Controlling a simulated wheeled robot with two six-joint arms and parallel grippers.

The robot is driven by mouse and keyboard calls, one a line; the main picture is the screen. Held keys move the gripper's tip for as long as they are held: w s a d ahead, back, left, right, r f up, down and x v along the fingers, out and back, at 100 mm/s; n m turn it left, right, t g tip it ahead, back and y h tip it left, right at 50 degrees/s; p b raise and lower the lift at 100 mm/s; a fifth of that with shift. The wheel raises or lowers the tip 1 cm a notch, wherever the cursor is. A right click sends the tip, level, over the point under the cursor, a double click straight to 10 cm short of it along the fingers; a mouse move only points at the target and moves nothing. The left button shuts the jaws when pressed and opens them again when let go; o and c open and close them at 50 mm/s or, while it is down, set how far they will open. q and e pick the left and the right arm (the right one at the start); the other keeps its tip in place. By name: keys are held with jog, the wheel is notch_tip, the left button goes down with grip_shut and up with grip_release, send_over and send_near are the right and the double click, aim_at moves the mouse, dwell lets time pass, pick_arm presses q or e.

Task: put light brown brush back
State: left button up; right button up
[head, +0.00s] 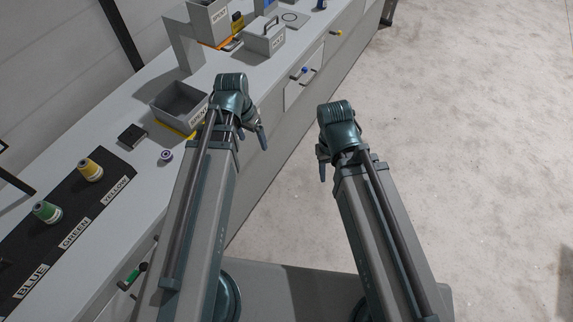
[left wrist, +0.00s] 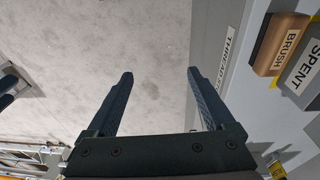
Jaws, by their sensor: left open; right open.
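The light brown brush (left wrist: 268,57), a wooden-looking block with a BRUSH label, shows at the upper right of the left wrist view on a grey surface beside the SPENT label. I cannot make it out in the head view, where my left arm covers part of the bench. My left gripper (head: 253,136) is open and empty, near the bench's front edge; in the left wrist view its fingers (left wrist: 160,73) are spread over floor, left of the brush and apart from it. My right gripper (head: 323,163) is open and empty over the floor, right of the bench.
A grey open bin (head: 156,105) stands on the bench (head: 122,222), left of my left gripper. Yellow (head: 90,170) and green (head: 46,211) spools sit on a black labelled strip. A grey handled box (head: 264,42) stands farther back. The floor (head: 450,150) at right is clear.

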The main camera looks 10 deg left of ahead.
pick_arm(q)
jog(key=s+d+g+y, duration=0.1)
jog(key=s+d+y, duration=0.1)
jog(key=s+d, duration=0.6)
jog(key=d, duration=0.4)
jog(key=shift+s+n, duration=0.3)
notch_tip(320, 180, down, 4)
jog(key=b, duration=0.3)
jog(key=shift+r+b, duration=0.15)
jog(key=shift+b, duration=0.2)
